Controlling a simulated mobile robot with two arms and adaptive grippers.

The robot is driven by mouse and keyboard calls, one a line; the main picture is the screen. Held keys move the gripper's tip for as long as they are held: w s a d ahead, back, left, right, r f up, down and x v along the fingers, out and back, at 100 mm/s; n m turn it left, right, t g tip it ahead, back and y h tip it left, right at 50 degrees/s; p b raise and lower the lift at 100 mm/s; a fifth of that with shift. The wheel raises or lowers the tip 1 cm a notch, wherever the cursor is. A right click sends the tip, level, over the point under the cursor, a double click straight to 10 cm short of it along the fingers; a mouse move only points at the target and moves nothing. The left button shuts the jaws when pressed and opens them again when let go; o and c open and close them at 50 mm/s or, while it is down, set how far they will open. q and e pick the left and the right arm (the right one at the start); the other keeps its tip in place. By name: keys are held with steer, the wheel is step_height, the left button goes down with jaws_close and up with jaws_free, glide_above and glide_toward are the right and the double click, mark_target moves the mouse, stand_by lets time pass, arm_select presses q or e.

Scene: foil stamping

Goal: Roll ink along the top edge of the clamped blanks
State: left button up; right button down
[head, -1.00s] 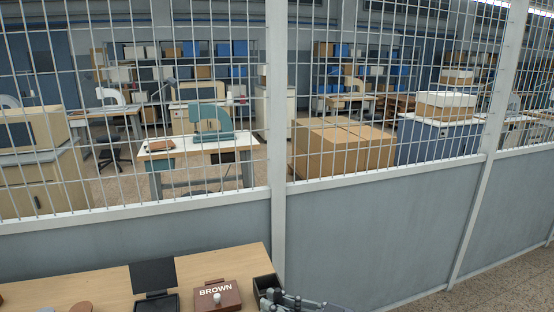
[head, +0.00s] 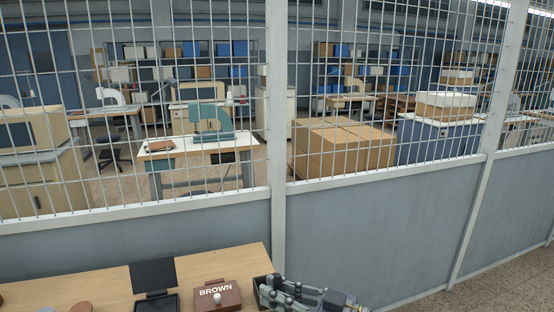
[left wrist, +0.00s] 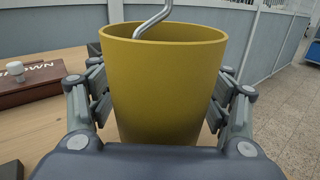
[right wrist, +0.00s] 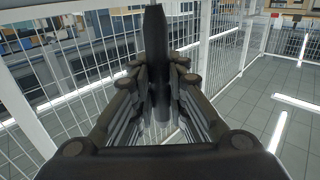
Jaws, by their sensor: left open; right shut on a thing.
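My right gripper (head: 276,291) is at the bottom of the head view, over the right end of the table. In the right wrist view my right gripper (right wrist: 158,80) is shut on a dark, long handle-like thing (right wrist: 154,45). A bent metal rod (left wrist: 152,20) reaches down into the cup from above. I cannot tell whether the fingers touch the cup. No clamped blanks or ink show clearly.
A wooden table (head: 105,282) holds a brown box marked BROWN (head: 217,295) with a white knob, a black stand (head: 154,275) and a black open box (head: 262,287). A grey wall with a wire mesh fence (head: 130,235) stands behind the table.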

mark_target(277, 275)
step_height(277, 275, down, 6)
step_height(277, 275, up, 12)
steer(key=shift+f, duration=0.25)
stand_by(0.4)
